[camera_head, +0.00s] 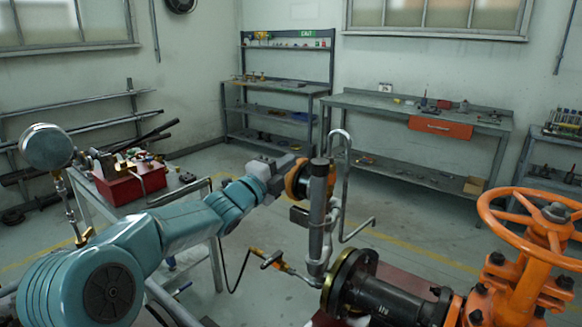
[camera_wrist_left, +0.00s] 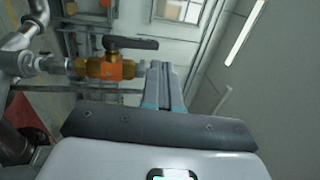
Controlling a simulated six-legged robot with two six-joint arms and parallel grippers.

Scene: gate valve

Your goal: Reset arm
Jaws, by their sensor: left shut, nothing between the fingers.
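My left arm reaches in from the left in the head view. Its gripper (camera_head: 275,170) is beside an upright grey pipe (camera_head: 318,215), partly overlapping the fittings there, so contact cannot be told. In the left wrist view, the two fingers (camera_wrist_left: 162,82) lie together, shut and empty. A brass and orange valve (camera_wrist_left: 105,68) with a black lever (camera_wrist_left: 130,43) is just left of the fingers and appears apart from them. My right gripper is in neither view.
A large orange gate valve handwheel (camera_head: 530,222) stands at the right, on a dark flanged pipe (camera_head: 385,295). A table at the left carries a red box (camera_head: 130,180); a round gauge (camera_head: 45,147) stands in front. Workbenches (camera_head: 430,115) line the back wall.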

